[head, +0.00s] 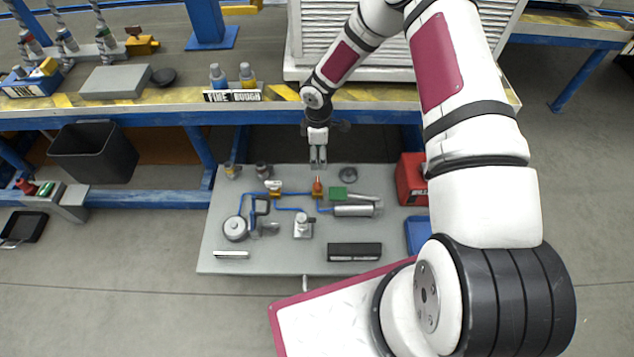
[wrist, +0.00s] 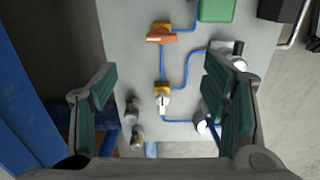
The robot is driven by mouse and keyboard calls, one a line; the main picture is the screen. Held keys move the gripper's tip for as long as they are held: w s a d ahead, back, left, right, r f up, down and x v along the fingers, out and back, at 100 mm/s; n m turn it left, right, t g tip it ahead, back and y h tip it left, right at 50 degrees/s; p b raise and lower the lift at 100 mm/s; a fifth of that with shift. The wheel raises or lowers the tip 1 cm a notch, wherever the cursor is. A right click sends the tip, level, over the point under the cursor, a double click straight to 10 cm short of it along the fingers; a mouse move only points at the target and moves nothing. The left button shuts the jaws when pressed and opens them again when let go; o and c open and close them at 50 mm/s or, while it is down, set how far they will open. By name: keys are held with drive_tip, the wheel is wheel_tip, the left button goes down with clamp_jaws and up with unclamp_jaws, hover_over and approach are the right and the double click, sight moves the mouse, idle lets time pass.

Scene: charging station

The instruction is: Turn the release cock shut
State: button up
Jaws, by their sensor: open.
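Two small cocks sit on blue piping on a grey board. One has an orange handle (head: 318,187), which also shows in the wrist view (wrist: 160,39), lying across its pipe on a yellow-orange body. The other has a white handle (head: 273,186), which points along its pipe in the wrist view (wrist: 162,102). I cannot tell by label which is the release cock. My gripper (head: 318,166) points down just behind the orange handle, apart from it. In the wrist view its fingers (wrist: 160,84) are wide apart and empty, with the white-handled cock showing between them.
The grey board (head: 285,258) also bears a green box (head: 338,193), a silver cylinder (head: 353,211), a round gauge-like part (head: 235,228) and a black block (head: 354,252). A red box (head: 411,180) stands at right. A blue-legged bench (head: 180,100) runs behind.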

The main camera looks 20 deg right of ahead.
sight(317, 182)
drive_tip(key=f+b, duration=0.2)
drive_tip(key=f, duration=0.5)
drive_tip(key=f+b, duration=0.2)
drive_tip(key=f, duration=0.6)
drive_tip(key=shift+a+f, duration=0.2)
drive_tip(key=shift+f, duration=0.1)
drive_tip(key=shift+c, duration=0.3)
drive_tip(key=c, duration=1.1)
